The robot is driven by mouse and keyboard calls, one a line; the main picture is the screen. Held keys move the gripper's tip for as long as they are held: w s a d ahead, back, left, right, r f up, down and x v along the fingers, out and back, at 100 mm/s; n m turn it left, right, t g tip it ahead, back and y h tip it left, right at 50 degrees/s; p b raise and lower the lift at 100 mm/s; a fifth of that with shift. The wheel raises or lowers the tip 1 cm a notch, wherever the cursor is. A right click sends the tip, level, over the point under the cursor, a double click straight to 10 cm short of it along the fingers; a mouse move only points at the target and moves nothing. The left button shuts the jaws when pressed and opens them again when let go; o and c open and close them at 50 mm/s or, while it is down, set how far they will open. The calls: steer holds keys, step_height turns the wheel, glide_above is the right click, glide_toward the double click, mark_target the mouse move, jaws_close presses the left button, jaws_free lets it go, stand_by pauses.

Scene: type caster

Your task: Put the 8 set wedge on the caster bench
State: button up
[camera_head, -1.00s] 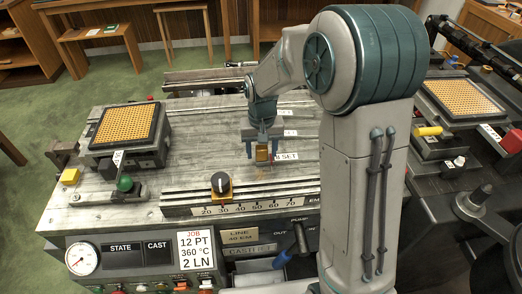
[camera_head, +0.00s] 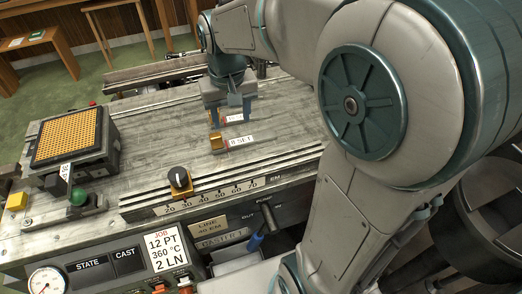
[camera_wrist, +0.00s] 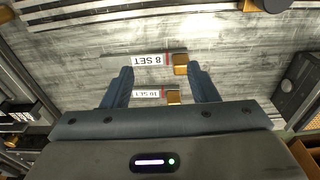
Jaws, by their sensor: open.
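The 8 set wedge (camera_head: 238,141) is a slim bar with a white "8 SET" label, a red line and a gold block at one end. My gripper (camera_head: 230,116) is open and empty, behind the wedge in the head view. In the wrist view my fingertips (camera_wrist: 161,71) are spread on either side, short of the label. Their height above the bench is unclear.
A similar "10 SET" wedge (camera_wrist: 150,94) lies behind, partly under my gripper. A yellow-gridded matrix case (camera_head: 68,137) stands at left. A ruled scale with a black knob (camera_head: 179,180) runs along the front. Bare bench top lies left of the wedges.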

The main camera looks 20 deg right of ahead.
steer(key=s+d+f+t, duration=0.1)
steer(key=s+d, duration=0.1)
steer(key=s, duration=0.4)
steer(key=s+d+f+t, duration=0.1)
steer(key=s+d, duration=0.1)
steer(key=s, duration=0.5)
steer(key=shift+s+d+f, duration=0.15)
steer(key=shift+s+f, duration=0.05)
steer(key=shift+f, duration=0.05)
